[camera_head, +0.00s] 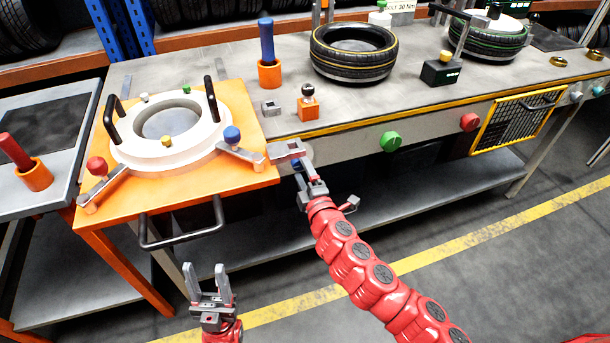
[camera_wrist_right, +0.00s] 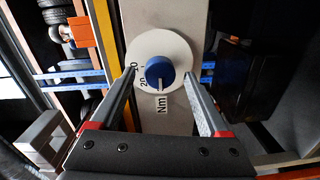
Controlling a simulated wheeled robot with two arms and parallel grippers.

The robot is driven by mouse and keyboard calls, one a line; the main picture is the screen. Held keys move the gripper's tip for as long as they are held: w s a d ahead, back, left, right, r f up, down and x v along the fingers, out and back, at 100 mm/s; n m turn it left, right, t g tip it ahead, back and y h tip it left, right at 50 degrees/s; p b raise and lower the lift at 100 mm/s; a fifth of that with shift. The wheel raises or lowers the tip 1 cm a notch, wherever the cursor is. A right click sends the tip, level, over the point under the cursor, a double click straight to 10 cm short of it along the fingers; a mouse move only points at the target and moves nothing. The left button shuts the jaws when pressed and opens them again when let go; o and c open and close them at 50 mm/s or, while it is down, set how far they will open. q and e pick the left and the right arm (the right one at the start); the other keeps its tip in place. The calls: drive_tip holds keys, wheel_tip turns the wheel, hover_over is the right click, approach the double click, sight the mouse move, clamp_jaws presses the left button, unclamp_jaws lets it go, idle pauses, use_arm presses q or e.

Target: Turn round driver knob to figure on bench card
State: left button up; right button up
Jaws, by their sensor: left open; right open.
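The round driver knob is blue (camera_wrist_right: 159,70) on a white dial (camera_wrist_right: 178,47) with dark figures, partly hidden by a finger. A pale pointer mark on the knob faces the "Nm" label (camera_wrist_right: 162,106) in the right wrist view. My right gripper (camera_wrist_right: 160,80) is open, its fingers either side of the knob in the picture; I cannot tell if they touch it. In the head view my right gripper (camera_head: 291,163) is at the bench front and mostly hides the knob. The bench card (camera_head: 399,5), cut by the top edge, seems to read 30 Nm. My left gripper (camera_head: 207,270) is open and empty, low before the orange stand.
The orange stand (camera_head: 262,178) holds a white ring fixture (camera_head: 203,148) with black handles and clamps. The grey bench (camera_head: 224,69) carries tyres, including one (camera_head: 352,52) near the middle. Green (camera_head: 391,141) and red (camera_head: 469,122) buttons sit on its front. Floor in front is clear.

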drive_tip(key=p+v, duration=0.2)
drive_tip(key=v, duration=1.5)
drive_tip(key=shift+s+p, duration=0.15)
drive_tip(key=shift+p, duration=0.25)
drive_tip(key=shift+d, duration=0.1)
